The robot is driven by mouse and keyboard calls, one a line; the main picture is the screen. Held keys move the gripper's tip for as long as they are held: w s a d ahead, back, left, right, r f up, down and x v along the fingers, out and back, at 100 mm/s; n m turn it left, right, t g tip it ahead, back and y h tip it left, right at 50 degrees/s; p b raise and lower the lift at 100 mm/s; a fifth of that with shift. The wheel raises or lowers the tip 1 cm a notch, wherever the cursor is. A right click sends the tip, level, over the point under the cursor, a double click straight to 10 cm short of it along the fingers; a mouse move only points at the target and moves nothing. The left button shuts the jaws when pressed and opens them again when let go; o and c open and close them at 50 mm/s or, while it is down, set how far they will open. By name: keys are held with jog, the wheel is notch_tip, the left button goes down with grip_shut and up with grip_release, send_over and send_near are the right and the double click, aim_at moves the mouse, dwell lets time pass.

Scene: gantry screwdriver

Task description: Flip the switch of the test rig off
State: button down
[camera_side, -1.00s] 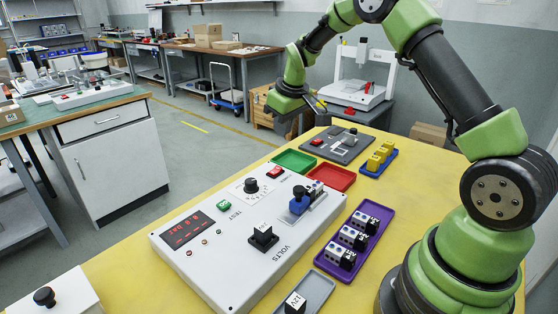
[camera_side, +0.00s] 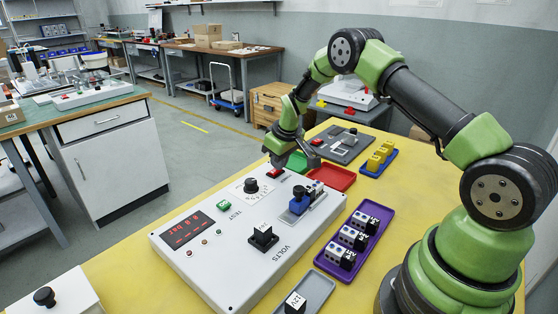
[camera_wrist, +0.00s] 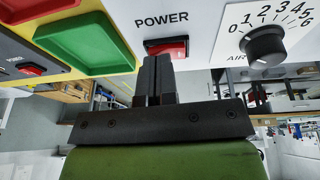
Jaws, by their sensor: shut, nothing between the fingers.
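The test rig is a white panel box (camera_side: 215,262) on the yellow table. Its red rocker switch (camera_side: 276,172) is at the far end of the panel. In the wrist view the red switch (camera_wrist: 168,47) sits under the label POWER. My gripper (camera_side: 279,163) is over the switch in the side view. In the wrist view my gripper (camera_wrist: 158,58) is shut and empty, its fingertips at the edge of the switch and covering part of it. I cannot tell whether they touch it or which way the rocker is tipped.
A black knob (camera_side: 251,186) stands near the switch. The green tray (camera_wrist: 85,42) and red tray (camera_side: 332,177) lie just beyond the panel. A blue part in a fixture (camera_side: 300,203), a lit red display (camera_side: 187,230) and a purple tray (camera_side: 376,219) are nearer.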

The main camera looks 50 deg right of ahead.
jog(key=shift+d+f, duration=0.4)
jog(key=shift+f, duration=0.25)
jog(key=shift+a, duration=0.15)
jog(key=shift+a+r, duration=0.15)
jog(key=shift+a, duration=0.65)
jog(key=shift+r, duration=0.1)
jog(key=r, duration=0.3)
jog(key=d+r, duration=0.1)
jog(key=r, duration=0.2)
jog(key=shift+s+d, duration=0.1)
jog(key=v, duration=0.8)
jog(key=shift+d+r, duration=0.25)
jog(key=shift+d, duration=0.4)
